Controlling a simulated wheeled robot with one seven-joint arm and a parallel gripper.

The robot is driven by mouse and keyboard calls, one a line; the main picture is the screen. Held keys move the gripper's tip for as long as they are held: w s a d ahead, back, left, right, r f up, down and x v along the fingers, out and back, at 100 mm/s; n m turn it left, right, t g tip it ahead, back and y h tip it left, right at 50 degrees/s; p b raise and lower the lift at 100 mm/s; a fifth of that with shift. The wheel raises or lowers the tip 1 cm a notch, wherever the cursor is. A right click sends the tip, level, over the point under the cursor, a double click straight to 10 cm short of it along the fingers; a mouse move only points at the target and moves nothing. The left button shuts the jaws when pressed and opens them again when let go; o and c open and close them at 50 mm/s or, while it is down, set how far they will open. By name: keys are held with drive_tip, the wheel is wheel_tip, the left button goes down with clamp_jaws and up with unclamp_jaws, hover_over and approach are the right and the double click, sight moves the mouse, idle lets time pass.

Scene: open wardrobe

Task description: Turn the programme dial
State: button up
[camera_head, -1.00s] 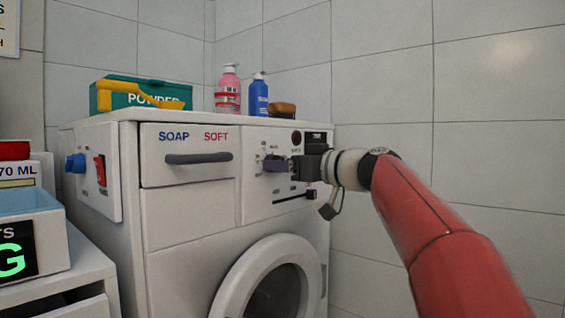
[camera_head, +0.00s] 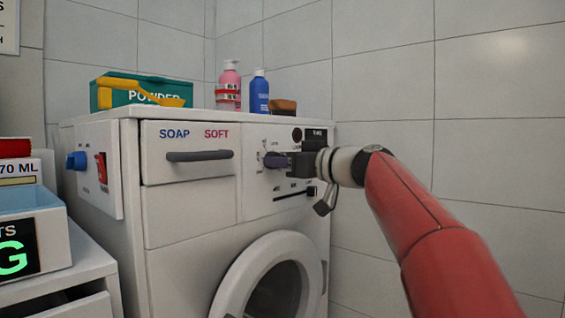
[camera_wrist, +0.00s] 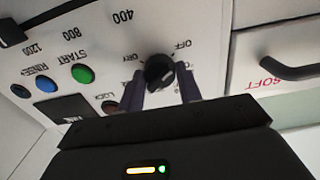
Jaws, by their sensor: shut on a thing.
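The programme dial (camera_wrist: 158,72) is a round black knob with a light pointer mark on the washing machine's white front panel. Printed words, among them OFF and DRY, stand around it. My gripper (camera_wrist: 162,78) has its two dark purple fingers on either side of the dial, shut on it. In the head view my gripper (camera_head: 275,160) reaches the panel from the right and hides most of the dial. The washing machine (camera_head: 190,220) stands against the tiled wall.
The soap drawer handle (camera_head: 199,156) is left of my gripper. A slider (camera_head: 311,191) is below it. Green and blue buttons (camera_wrist: 83,74) lie near the dial. A powder box (camera_head: 120,90), pink bottle (camera_head: 229,80), blue bottle (camera_head: 259,95) and brush (camera_head: 283,106) stand on top.

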drive_tip(key=m+p, duration=0.5)
drive_tip(key=m, duration=1.4)
drive_tip(key=shift+f+m, duration=0.1)
drive_tip(key=shift+m, duration=0.3)
idle(0.5)
drive_tip(key=o, duration=1)
